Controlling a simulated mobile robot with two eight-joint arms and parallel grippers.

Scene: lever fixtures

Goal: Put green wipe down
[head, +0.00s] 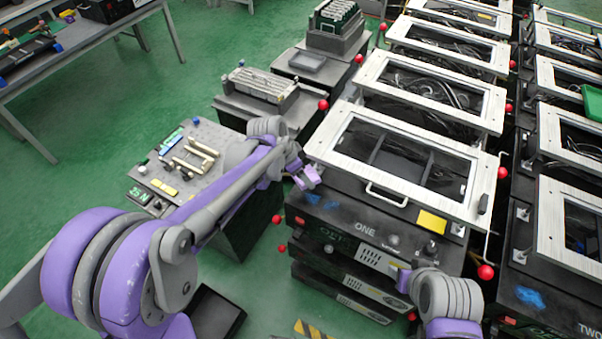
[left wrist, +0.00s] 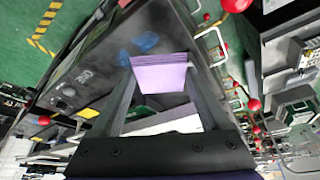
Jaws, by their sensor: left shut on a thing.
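My left gripper (head: 306,178) is at the left front edge of the fixture marked ONE (head: 365,227), near its light frame. It is shut on a thin thing I take to be the green wipe, mostly hidden by the fingers. In the left wrist view, the purple finger (left wrist: 160,75) hides most of the space between the jaws, and only a little green shows below it. A separate green sheet (head: 592,102) lies on a fixture at the far right. My right gripper (head: 403,280) is low in front of fixture ONE, and its jaws are too small to judge.
Red-knobbed levers (head: 486,271) stick out beside the fixtures. A yellow note (head: 432,221) and a handle (head: 386,195) are on ONE's front. Blue patches (head: 530,297) show on the right fixture. A grey bench with brass bars (head: 195,160) stands left. Green floor is open at the left.

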